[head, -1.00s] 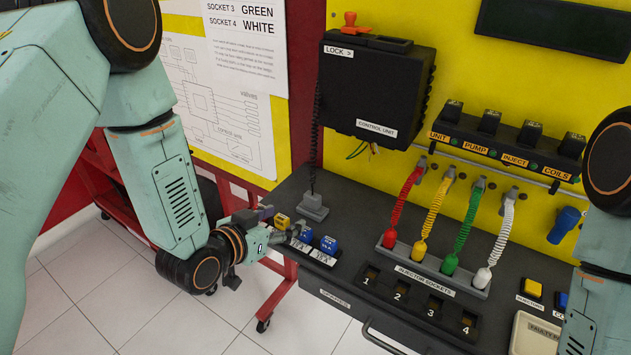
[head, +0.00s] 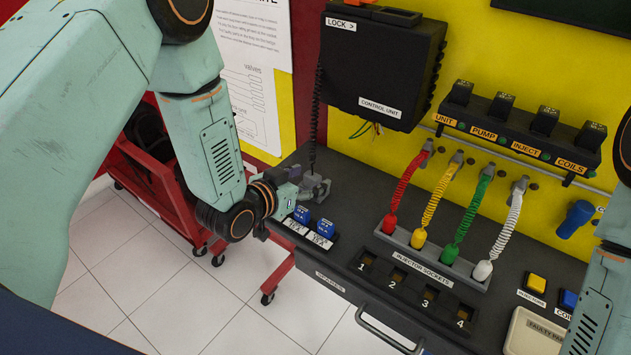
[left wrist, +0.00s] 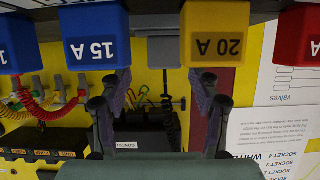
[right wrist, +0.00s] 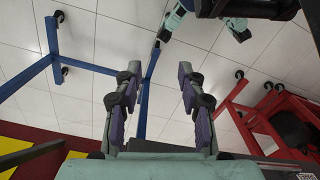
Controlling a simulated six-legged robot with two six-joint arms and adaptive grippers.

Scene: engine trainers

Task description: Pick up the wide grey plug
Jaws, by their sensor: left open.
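The wide grey plug (head: 318,194) sits at the end of the black coiled cable, at the left end of the dark bench. My left gripper (head: 304,187) is open and beside the plug at its left, covering part of it. In the left wrist view, which is upside down, the plug (left wrist: 163,50) shows ahead between the spread fingers (left wrist: 162,80), and I cannot tell whether they touch it. My right gripper (right wrist: 158,72) is open and empty in the right wrist view, pointing over the floor. It is not seen in the head view.
Blue 15 A fuses (head: 325,228) stand in front of the plug; a yellow 20 A fuse (left wrist: 215,35) shows in the left wrist view. The control unit (head: 380,65) hangs above. The injector sockets (head: 432,268) with coiled cables stand right. A red trolley (head: 150,165) is left.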

